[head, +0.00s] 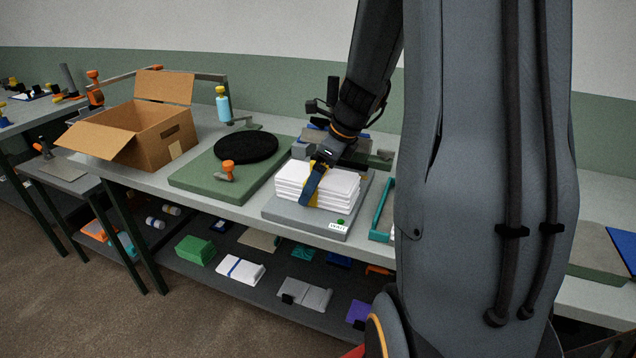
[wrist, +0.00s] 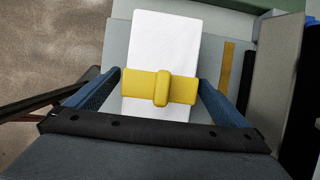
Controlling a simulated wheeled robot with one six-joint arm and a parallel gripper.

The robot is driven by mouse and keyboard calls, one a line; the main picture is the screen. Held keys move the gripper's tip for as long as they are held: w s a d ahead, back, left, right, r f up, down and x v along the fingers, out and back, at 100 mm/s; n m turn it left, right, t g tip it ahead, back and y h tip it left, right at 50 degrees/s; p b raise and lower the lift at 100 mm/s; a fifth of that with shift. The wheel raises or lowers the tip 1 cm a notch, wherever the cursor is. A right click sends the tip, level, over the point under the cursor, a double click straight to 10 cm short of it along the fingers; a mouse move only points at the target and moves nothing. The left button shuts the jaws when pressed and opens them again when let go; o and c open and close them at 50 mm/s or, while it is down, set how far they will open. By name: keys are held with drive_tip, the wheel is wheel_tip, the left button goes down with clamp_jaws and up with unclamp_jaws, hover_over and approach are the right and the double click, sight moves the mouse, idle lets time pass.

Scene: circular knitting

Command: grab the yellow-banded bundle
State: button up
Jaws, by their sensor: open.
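The yellow-banded bundle is a stack of white folded pieces (head: 342,190) lying flat on a grey scale-like platform (head: 285,215). Its yellow band (wrist: 145,86) runs across it in the wrist view, with a raised yellow piece in the middle. My gripper (wrist: 161,80) is open, with one blue finger at each side of the bundle at the band. In the head view a blue finger (head: 313,186) hangs down the bundle's near side and hides part of the band. I cannot tell whether the fingers touch the bundle.
An open cardboard box (head: 150,135) and a green board (head: 195,180) with a black disc (head: 246,147) and an orange-knobbed tool (head: 228,167) stand to the left. A teal frame (head: 381,212) is close on the right. The lower shelf (head: 215,262) holds several packs.

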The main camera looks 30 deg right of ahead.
drive_tip(key=shift+w+a, duration=0.45)
drive_tip(key=shift+a, duration=0.05)
drive_tip(key=shift+w+f, duration=0.1)
drive_tip(key=shift+f, duration=0.45)
drive_tip(key=c, duration=1.4)
drive_tip(key=shift+r, duration=0.1)
